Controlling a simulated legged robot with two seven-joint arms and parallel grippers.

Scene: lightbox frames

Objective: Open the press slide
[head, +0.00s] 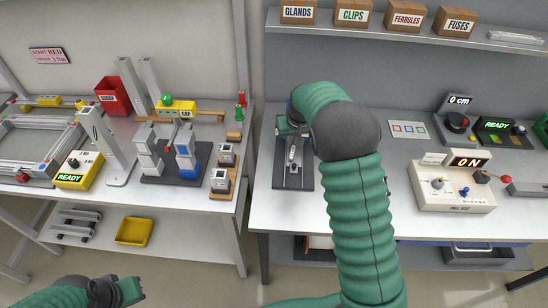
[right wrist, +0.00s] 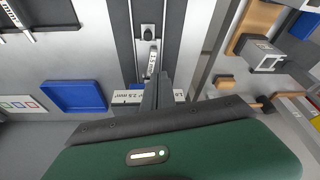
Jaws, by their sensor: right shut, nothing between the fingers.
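The press (head: 306,178) is a dark narrow base with a pale metal mechanism, on the right-hand bench left of my right arm. I take its slide to be the light metal part along the middle (head: 293,156). My left gripper (head: 138,287) is low at left, away from the press.
A blue tray (right wrist: 75,97) lies beside the press in the right wrist view. The pull-test box (head: 455,190) stands right of my arm. A shelf with labelled boxes (head: 352,15) runs above. A gap separates the left bench (head: 200,130) from this one.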

